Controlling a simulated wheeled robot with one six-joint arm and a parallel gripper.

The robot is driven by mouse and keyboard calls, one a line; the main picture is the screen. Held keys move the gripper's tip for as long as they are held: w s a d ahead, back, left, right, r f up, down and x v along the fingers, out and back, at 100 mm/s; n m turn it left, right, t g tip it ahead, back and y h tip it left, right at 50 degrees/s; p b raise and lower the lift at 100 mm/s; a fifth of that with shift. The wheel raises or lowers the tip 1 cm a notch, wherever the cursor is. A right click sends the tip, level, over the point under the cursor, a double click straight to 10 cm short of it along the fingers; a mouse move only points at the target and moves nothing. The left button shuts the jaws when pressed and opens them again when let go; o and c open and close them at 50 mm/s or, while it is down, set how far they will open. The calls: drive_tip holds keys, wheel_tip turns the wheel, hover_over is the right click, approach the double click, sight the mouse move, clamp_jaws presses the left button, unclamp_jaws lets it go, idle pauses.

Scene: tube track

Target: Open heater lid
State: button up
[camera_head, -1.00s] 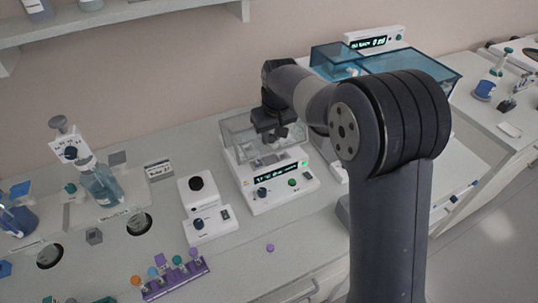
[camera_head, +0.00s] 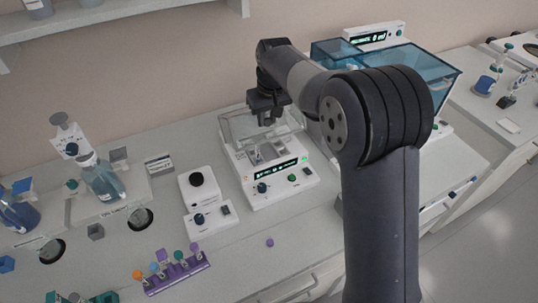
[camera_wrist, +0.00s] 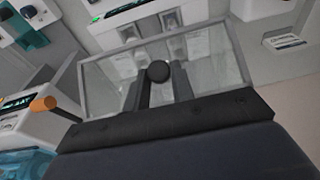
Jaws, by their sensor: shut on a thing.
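The heater (camera_head: 275,180) is a white box on the bench with a green display, a blue knob and a green button on its front. Its clear lid (camera_head: 238,128) stands tilted up over the heater's top. My gripper (camera_head: 264,122) is at the lid and shut on it. In the wrist view the lid (camera_wrist: 215,60) is a clear pane with a grey frame in front of the fingers. A round black knob (camera_wrist: 158,71) shows between the fingers there. The exact contact at the fingertips is hard to see.
A small white device with a black top (camera_head: 198,182) stands left of the heater. A purple rack with several tubes (camera_head: 178,272) is at the front. A blue-lidded bath (camera_head: 410,70) stands at the right behind my arm. The wall is behind.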

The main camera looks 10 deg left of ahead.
drive_tip(key=shift+w+a+r, duration=0.95)
drive_tip(key=shift+w+r, duration=0.2)
drive_tip(key=shift+w, duration=0.1)
drive_tip(key=shift+w+a+r, duration=0.4)
drive_tip(key=shift+w+a, duration=0.15)
drive_tip(key=shift+w, duration=0.15)
drive_tip(key=shift+w+a+r, duration=0.35)
drive_tip(key=shift+w+a, duration=0.15)
drive_tip(key=shift+w, duration=0.2)
